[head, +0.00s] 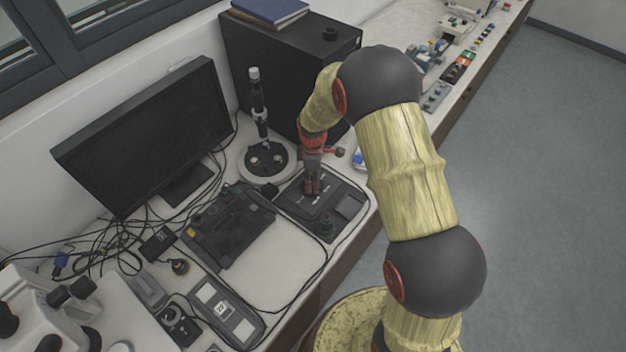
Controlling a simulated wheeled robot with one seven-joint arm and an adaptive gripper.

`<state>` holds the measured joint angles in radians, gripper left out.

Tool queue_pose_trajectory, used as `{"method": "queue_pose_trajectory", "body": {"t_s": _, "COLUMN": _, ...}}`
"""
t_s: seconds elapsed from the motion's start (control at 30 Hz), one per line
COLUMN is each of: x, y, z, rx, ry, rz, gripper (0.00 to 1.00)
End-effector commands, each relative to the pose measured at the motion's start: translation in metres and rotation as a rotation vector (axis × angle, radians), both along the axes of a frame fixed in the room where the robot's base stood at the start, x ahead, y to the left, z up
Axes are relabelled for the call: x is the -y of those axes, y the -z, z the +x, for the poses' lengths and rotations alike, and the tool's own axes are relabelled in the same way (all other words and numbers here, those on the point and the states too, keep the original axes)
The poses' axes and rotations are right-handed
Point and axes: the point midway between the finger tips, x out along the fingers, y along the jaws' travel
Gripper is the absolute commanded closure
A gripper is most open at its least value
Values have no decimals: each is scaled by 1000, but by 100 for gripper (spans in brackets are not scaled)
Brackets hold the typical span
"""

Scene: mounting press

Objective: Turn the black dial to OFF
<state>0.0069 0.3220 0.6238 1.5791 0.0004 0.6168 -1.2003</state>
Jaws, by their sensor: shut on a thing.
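A black control box (294,202) lies on the white bench, between the round-based stand and the bench's front edge. My gripper (313,189) points down onto the top of this box, with its red-and-dark fingers close together. It is shut on the black dial, which the fingers almost wholly cover. The dial's pointer and the OFF mark cannot be read from here. A dark round knob (325,226) sits at the near corner of the box, apart from my gripper.
A stand with a round white base (268,161) is close behind the box. A large black cabinet (275,60) and a monitor (150,135) stand further back. A flat black device (230,225) and loose cables lie to the left. Bare bench (275,270) shows in front.

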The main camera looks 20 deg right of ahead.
Motion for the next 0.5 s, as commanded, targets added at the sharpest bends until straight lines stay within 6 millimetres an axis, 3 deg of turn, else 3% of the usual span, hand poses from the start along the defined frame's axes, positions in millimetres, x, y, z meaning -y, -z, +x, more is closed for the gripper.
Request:
{"method": "queue_pose_trajectory", "body": {"t_s": 0.1, "x": 0, "y": 0, "z": 0, "rx": 1, "ry": -1, "rz": 0, "gripper": 83}}
{"method": "queue_pose_trajectory", "body": {"t_s": 0.13, "x": 0, "y": 0, "z": 0, "rx": 1, "ry": -1, "rz": 0, "gripper": 57}}
{"method": "queue_pose_trajectory", "body": {"t_s": 0.5, "x": 0, "y": 0, "z": 0, "rx": 0, "ry": 0, "rz": 0, "gripper": 39}}
